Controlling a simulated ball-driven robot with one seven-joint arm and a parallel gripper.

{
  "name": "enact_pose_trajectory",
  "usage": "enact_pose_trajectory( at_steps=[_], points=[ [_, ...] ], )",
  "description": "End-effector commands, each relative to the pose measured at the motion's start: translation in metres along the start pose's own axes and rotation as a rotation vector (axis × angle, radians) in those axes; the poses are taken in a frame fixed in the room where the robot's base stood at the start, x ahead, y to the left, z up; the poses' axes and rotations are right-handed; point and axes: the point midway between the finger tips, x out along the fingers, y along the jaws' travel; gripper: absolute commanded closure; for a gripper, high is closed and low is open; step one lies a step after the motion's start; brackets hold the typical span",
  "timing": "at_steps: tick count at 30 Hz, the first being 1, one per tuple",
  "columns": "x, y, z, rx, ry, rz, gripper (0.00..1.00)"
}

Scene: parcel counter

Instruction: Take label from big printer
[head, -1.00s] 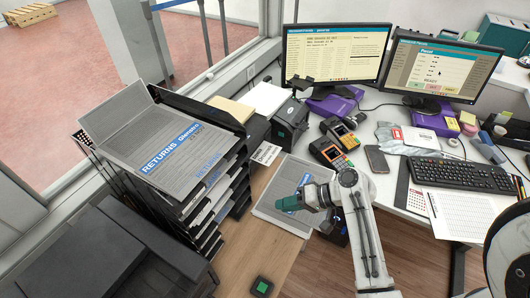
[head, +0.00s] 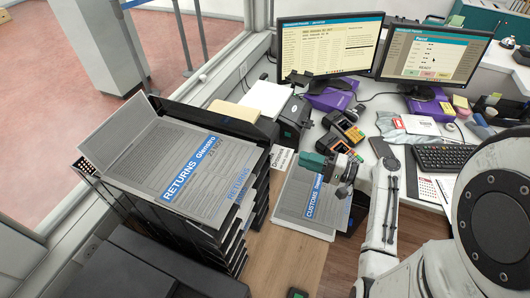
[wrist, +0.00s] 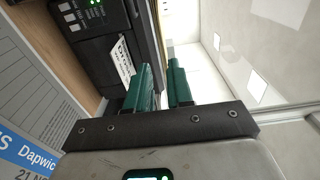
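A white label (head: 281,160) with dark print hangs at the front of the dark printer beside the tray stack in the head view. In the wrist view the same label (wrist: 122,62) shows on a black printer (wrist: 95,45) with buttons and green lights. My gripper (head: 314,163) has green fingers and is to the right of the label, apart from it. In the wrist view my gripper (wrist: 157,78) is open, with a clear gap between the fingers and nothing in it. The label lies left of the fingers there.
A tall black tray stack (head: 235,207) with returns papers stands at left. A small black box printer (head: 294,118), card terminals (head: 342,127) and monitors (head: 329,46) stand behind.

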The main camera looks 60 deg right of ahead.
Motion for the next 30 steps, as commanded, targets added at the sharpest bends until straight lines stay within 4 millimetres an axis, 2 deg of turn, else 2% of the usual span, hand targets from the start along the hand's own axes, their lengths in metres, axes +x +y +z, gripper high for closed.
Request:
enact_pose_trajectory(
  at_steps=[8,26,30],
  points=[
    [-0.001,0.01,-0.003,0.004,0.01,-0.011,0.79],
    [0.013,0.074,-0.002,0.003,0.009,-0.01,0.79],
    [0.028,0.068,-0.002,0.002,0.006,-0.01,0.79]
  ],
)
